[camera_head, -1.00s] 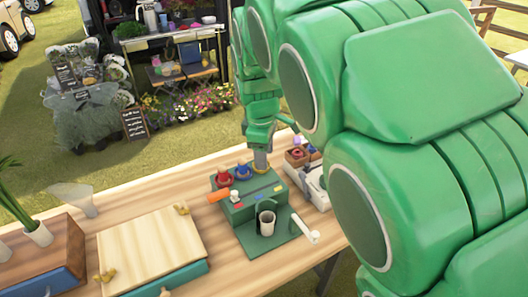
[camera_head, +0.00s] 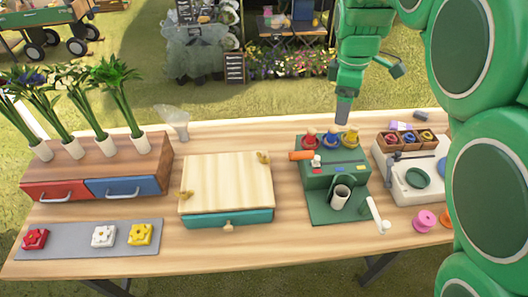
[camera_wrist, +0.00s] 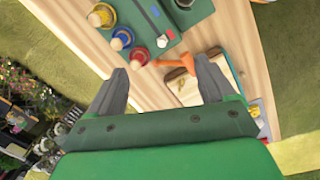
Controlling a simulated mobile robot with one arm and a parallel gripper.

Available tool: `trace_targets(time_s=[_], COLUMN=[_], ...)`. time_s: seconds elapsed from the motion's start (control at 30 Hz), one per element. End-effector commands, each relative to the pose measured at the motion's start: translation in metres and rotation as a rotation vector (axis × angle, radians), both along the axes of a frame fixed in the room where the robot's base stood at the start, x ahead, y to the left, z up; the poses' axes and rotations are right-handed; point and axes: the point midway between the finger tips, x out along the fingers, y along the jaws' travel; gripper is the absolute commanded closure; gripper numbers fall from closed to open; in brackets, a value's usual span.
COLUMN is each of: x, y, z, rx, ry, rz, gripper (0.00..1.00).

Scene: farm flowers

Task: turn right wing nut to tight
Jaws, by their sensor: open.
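A press with a pale wooden lid (camera_head: 228,182) and a teal drawer front stands mid-table in the head view. The right wing nut (camera_head: 263,157), yellowish, sits on the lid's back right corner. Another wing nut (camera_head: 186,196) is at its front left corner. How tight they are cannot be told. My gripper (camera_head: 343,118) points down above the back of the green machine, right of the press and apart from the wing nuts. In the wrist view my gripper (camera_wrist: 162,66) is open and empty, with part of the press lid (camera_wrist: 222,66) past its right finger.
The green machine (camera_head: 338,172) has red, blue and yellow knobs at its back and an orange handle (camera_head: 300,155) reaching toward the press. A drawer box (camera_head: 95,188) with potted plants is left. Bare wood lies in front of the press.

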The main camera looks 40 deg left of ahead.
Motion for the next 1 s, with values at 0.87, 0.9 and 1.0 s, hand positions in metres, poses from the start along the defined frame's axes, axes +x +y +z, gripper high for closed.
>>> trace_targets(time_s=[0.87,0.9,1.0], x=[-0.071,-0.073,-0.077], y=[0.164,0.167,0.173], z=[-0.003,-0.003,-0.004], rx=[-0.036,-0.037,-0.038], ry=[0.076,0.078,0.082], rz=[1.083,1.102,1.148], gripper=[0.17,0.17,0.17])
